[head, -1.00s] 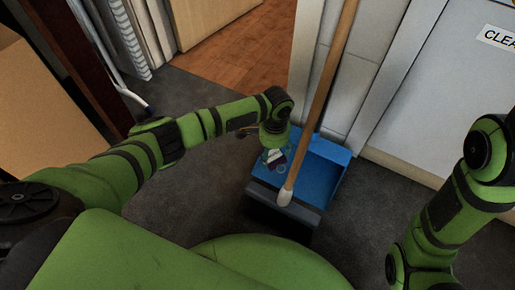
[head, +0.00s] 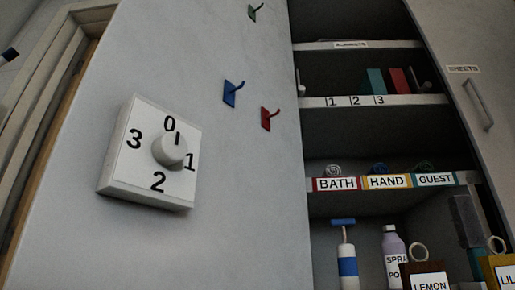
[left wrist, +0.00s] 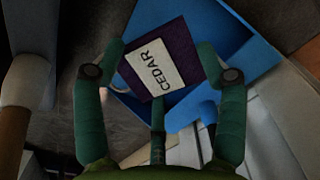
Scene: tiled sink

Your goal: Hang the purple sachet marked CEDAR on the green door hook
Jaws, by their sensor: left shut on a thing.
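The purple sachet (left wrist: 186,40) has a white label reading CEDAR. It shows in the left wrist view between the green fingers of my left gripper (left wrist: 160,52), which is shut on it. A pale loop shows partly at its left edge. The green door hook (head: 253,13) is at the top of the grey door in the head view, above a blue hook (head: 231,93) and a red hook (head: 268,119). The green hook is empty. Neither of my grippers shows in the head view.
A white dial box (head: 150,152) juts from the door. A blue bin (left wrist: 245,50) and a wooden pole (left wrist: 14,130) are near my left gripper.

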